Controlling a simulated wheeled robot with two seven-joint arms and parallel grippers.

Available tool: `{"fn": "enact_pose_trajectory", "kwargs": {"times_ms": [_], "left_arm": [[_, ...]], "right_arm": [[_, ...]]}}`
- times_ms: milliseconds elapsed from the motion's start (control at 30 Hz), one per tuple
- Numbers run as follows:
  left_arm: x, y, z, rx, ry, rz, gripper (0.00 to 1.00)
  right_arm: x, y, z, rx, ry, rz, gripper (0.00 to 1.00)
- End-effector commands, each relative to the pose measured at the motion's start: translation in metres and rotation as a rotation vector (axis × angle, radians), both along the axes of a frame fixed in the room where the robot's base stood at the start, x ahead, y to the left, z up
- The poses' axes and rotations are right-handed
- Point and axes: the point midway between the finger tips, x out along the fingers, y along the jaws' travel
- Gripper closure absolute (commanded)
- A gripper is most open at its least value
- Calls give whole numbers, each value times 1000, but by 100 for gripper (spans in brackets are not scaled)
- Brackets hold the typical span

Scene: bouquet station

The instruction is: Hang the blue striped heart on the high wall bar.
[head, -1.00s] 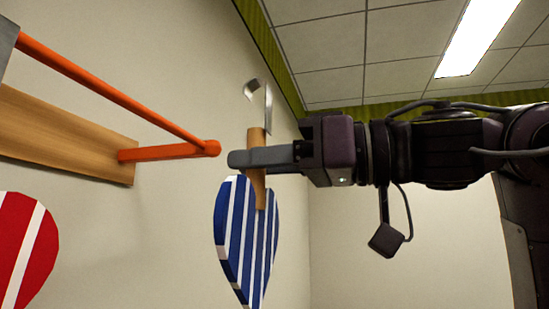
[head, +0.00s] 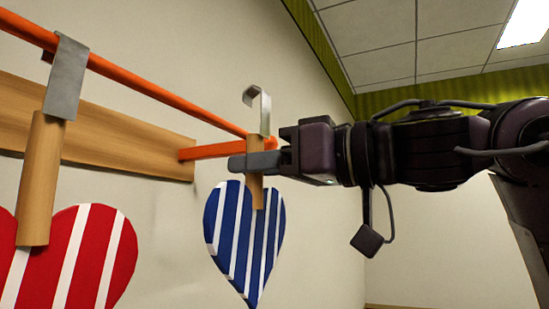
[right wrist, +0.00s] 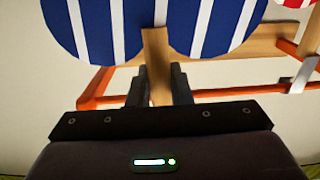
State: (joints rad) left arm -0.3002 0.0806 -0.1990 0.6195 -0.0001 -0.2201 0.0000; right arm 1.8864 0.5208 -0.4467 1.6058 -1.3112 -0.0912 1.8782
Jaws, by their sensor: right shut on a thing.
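The blue striped heart (head: 243,240) hangs upright from a wooden stem with a grey metal hook (head: 264,108) on top. My right gripper (head: 257,163) is shut on the stem, just above the heart. The right wrist view shows its fingers (right wrist: 158,88) on both sides of the stem, with the heart (right wrist: 208,25) beyond. The high wall bar is an orange rail (head: 165,98) on a wooden board. The hook shows above the rail's far end in the head view, apart from the rail. My left gripper is not in view.
A red striped heart (head: 72,262) hangs on the same rail at the left by its own metal hook (head: 66,78). The wooden board (head: 130,140) is fixed to the wall behind. The rail between the two hooks is clear.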

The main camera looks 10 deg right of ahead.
Motion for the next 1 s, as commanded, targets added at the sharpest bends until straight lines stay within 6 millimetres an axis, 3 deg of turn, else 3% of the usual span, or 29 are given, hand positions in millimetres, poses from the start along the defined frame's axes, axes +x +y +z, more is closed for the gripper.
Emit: {"fn": "enact_pose_trajectory", "kwargs": {"times_ms": [700,1000], "left_arm": [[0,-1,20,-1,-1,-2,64],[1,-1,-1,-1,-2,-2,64]], "right_arm": [[34,47,1,1,2,1,100],[33,46,-22,1,0,0,100]]}}
